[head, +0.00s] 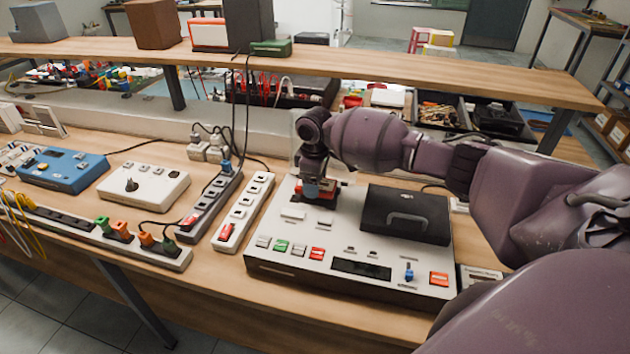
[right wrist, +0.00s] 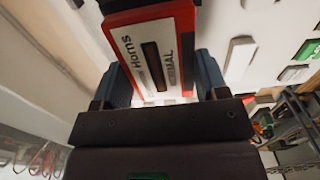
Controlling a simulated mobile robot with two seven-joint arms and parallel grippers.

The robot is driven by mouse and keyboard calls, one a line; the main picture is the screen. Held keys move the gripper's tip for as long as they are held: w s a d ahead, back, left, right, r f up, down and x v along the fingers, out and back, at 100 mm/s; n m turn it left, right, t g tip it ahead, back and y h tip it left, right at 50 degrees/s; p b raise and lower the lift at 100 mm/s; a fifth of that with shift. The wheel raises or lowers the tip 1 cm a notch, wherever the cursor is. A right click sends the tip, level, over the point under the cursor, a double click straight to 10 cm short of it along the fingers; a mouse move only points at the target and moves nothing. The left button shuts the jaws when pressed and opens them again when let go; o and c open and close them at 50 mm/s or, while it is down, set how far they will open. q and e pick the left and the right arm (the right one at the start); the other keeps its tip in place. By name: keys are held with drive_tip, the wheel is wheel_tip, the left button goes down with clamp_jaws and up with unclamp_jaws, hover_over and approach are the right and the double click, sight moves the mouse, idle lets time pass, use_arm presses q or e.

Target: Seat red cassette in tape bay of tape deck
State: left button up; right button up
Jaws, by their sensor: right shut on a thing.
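The tape deck (head: 345,291) is a wide cream unit on the bench, with coloured buttons along its front and a black handled lid (head: 405,213) on its right part. My right gripper (head: 314,186) points down over the deck's back left part, left of the lid. It is shut on the red cassette, whose white label reads "Horns" and "NORMAL" in the right wrist view (right wrist: 155,58). The cassette sits low, close to the deck top. The gripper hides much of it and the bay, so I cannot tell if it is inside. My left gripper is not in view.
A white power strip (head: 243,212) and a grey one (head: 207,210) lie left of the deck. A white box (head: 143,189) and a blue box (head: 63,170) stand farther left. A raised wooden shelf (head: 370,75) runs behind the arm.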

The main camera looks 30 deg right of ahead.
drive_tip(key=shift+p, duration=0.3)
idle(0.8)
drive_tip(key=shift+f, duration=0.35)
idle(0.7)
idle(0.6)
drive_tip(key=shift+f, duration=0.25)
drive_tip(key=shift+f, duration=0.2)
idle(0.5)
drive_tip(key=shift+f, duration=0.25)
idle(0.5)
drive_tip(key=o, duration=1.1)
drive_tip(key=shift+c, duration=0.2)
